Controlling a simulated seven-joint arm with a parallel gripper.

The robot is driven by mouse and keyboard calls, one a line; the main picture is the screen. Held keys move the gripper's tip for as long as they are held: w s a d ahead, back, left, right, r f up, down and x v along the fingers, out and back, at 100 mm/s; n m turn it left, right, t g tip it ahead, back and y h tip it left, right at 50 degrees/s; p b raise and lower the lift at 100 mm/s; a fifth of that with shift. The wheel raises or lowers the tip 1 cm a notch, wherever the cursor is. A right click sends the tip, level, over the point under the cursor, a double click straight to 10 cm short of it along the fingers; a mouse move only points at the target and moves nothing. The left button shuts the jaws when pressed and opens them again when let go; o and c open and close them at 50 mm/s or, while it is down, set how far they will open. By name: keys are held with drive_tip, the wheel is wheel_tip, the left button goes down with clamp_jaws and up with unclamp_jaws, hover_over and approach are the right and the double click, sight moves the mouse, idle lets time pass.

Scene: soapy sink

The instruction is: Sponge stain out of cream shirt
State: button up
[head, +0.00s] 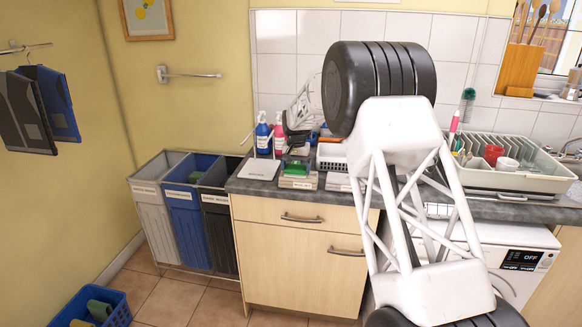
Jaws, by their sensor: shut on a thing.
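My gripper (297,155) is small and partly hidden below my black wrist, above the worktop left of the sink area. It is low over a green sponge-like block (296,168) and appears shut on it; the fingers are hard to make out. The block is at a small labelled holder (298,182) near the worktop's front edge. A flat off-white piece (259,169) lies on the worktop just left of it; I cannot tell whether it is cloth or a board. I cannot make out a cream shirt or a stain.
Blue (262,134) and pink (279,132) bottles stand behind my gripper. A white basket (331,156) and dish rack (540,178) are to the right. Labelled bins (186,230) stand left of the cabinet. Dark and blue cloths (55,103) hang at far left. My arm hides the middle.

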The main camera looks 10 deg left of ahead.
sight(281, 173)
drive_tip(key=shift+d, duration=0.55)
drive_tip(key=shift+a+f, duration=0.1)
drive_tip(key=shift+a, duration=3.45)
wheel_tip(281, 173, up, 8)
drive_tip(key=shift+d, duration=0.15)
